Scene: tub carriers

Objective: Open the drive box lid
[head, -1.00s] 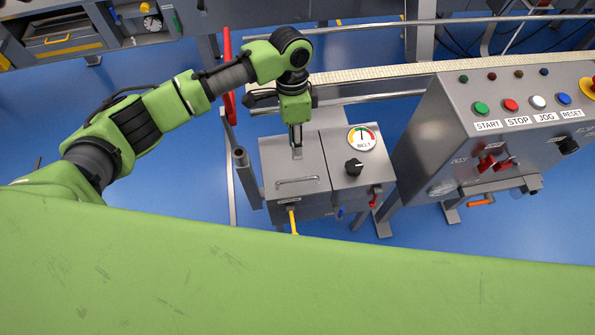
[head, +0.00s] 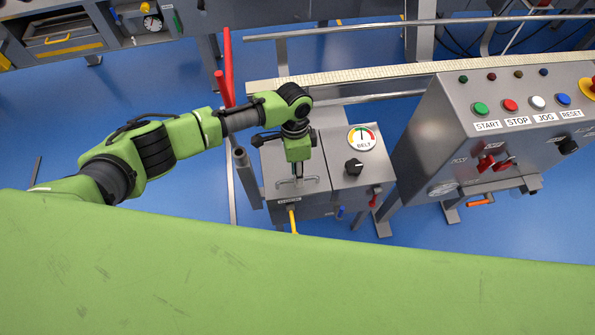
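The drive box (head: 350,205) is a grey metal box on the blue floor, left of the control console. Its lid (head: 273,170), on the left part of the top, lies flat and closed. A thin bar handle (head: 312,183) runs along the lid's near edge. My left gripper (head: 298,180) points down over the lid, its fingertips at the middle of the handle. I cannot tell whether the fingers touch the bar or how wide they are apart. My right gripper is not in view.
A belt dial (head: 361,138) and black knob (head: 353,167) sit on the box's right part. The console (head: 450,120) with buttons stands to the right. Red posts (head: 227,75) and a conveyor rail (head: 370,95) are behind. A yellow cable (head: 292,219) hangs at the front.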

